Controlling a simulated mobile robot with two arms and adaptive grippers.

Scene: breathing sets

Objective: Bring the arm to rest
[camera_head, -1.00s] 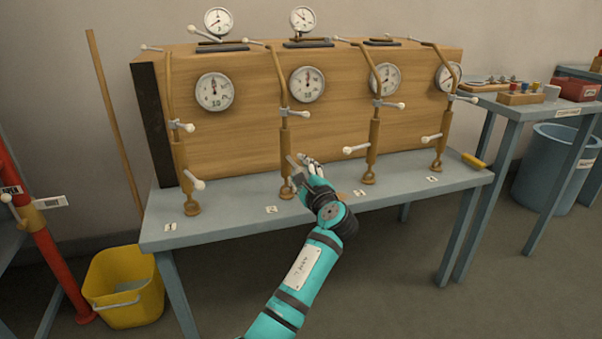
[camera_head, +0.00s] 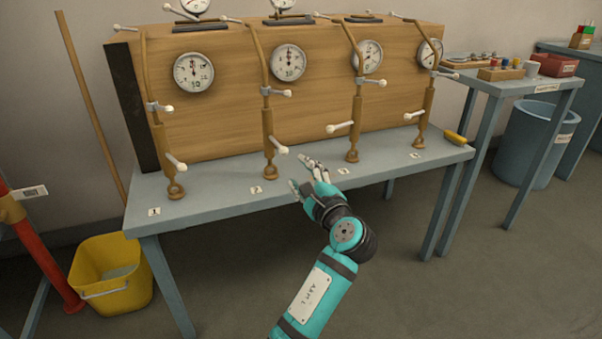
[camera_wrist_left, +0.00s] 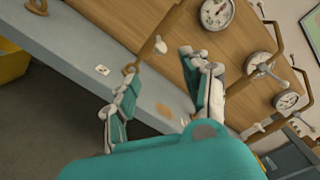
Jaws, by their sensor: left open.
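My left gripper (camera_head: 306,174) is open and empty in the head view, above the front part of the grey bench (camera_head: 225,187), between the second and third brown pipe stands. Its two spread fingers also show in the left wrist view (camera_wrist_left: 160,90), with the bench top and wooden panel behind them. The second stand (camera_head: 268,130) is to the left of the fingers, apart from them in the head view. The third stand (camera_head: 355,120) is to their right. My right gripper is in neither view.
A wooden panel (camera_head: 220,105) with several round gauges stands on the bench. Number cards lie along the bench front. A yellow bucket (camera_head: 125,297) stands on the floor at left. A side table (camera_head: 520,86) and a blue bin (camera_head: 525,150) are at right. The floor in front is clear.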

